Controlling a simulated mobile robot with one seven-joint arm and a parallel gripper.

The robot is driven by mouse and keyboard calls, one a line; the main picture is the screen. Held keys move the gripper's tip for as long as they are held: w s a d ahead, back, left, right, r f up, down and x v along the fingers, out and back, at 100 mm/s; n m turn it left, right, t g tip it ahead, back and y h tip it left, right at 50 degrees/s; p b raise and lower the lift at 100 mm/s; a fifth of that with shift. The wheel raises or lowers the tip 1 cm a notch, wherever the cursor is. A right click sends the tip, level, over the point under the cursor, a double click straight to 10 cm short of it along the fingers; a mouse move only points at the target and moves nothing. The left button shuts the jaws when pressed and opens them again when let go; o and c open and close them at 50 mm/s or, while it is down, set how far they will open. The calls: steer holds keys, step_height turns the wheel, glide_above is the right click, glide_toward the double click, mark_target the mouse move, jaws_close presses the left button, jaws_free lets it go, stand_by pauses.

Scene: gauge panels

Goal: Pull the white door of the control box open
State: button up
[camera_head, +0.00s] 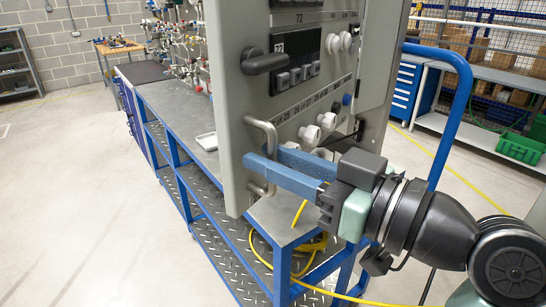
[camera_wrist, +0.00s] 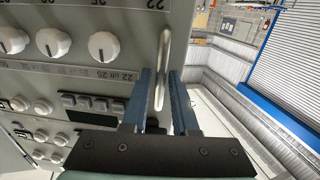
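The control box's off-white door (camera_head: 236,120) carries knobs, small buttons and a black handle-like knob. A pale metal bar handle (camera_head: 271,135) stands out low near its left edge. In the wrist view the door (camera_wrist: 95,20) fills the upper left and the handle (camera_wrist: 164,55) runs up the middle. My gripper (camera_head: 263,155) has its two blue fingers on either side of the handle's lower part. In the wrist view the fingers (camera_wrist: 162,74) stand apart with the handle between them and small gaps showing. I cannot tell whether either finger touches the handle.
A blue-framed bench with a grey top (camera_head: 175,112) stands behind and below the box. A yellow hose (camera_head: 310,252) lies coiled on its lower shelf. A blue curved rail (camera_head: 455,115) rises at right. The floor (camera_head: 75,190) at left is clear.

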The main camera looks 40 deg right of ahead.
steer(key=b+v, duration=0.3)
steer(key=v, duration=0.9)
steer(key=shift+s, duration=0.4)
steer(key=shift+d+f, duration=0.1)
steer(key=shift+d, duration=0.05)
